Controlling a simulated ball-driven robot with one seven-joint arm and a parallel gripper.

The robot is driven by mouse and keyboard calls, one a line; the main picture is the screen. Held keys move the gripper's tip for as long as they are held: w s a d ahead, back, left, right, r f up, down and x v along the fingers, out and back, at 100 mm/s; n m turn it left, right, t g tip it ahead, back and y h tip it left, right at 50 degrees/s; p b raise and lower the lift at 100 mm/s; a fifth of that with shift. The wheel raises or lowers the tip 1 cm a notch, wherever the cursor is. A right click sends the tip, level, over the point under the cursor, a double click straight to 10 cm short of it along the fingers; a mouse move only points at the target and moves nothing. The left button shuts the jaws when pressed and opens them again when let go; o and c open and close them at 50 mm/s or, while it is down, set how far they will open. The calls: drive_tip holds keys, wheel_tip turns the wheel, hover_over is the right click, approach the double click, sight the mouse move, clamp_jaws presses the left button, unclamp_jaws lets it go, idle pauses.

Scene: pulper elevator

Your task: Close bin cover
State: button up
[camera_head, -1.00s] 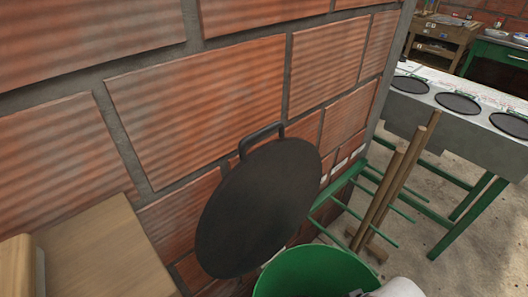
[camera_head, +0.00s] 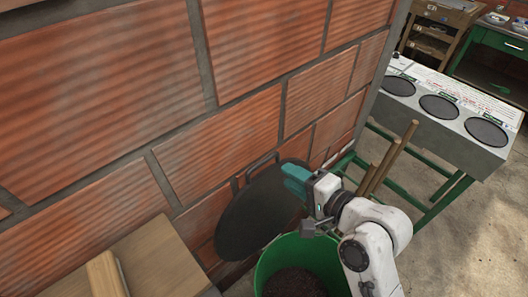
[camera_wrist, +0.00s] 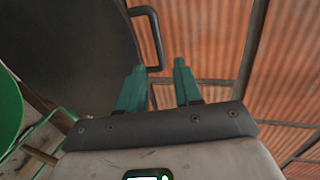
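The bin cover (camera_head: 250,218) is a dark round lid with a loop handle (camera_head: 262,163) at its top edge. It stands up against the brick wall, behind the green bin (camera_head: 268,262). The bin is open at the top, with dark contents inside. My gripper (camera_head: 290,178) has teal fingers and is in front of the cover's upper right edge. The cover's lower edge is partly hidden by the bin.
The brick wall (camera_head: 150,90) rises close behind the cover. A wooden surface (camera_head: 150,262) is at the lower left. Wooden poles (camera_head: 385,165) and a green rack stand right of the bin. A counter with round black plates (camera_head: 440,120) is farther right, with open floor in front.

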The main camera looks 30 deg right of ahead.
sight(264, 160)
drive_tip(key=p+x, duration=0.2)
drive_tip(key=x, duration=0.8)
drive_tip(key=shift+w+f, duration=0.2)
drive_tip(key=shift+c, duration=0.2)
clamp_jaws()
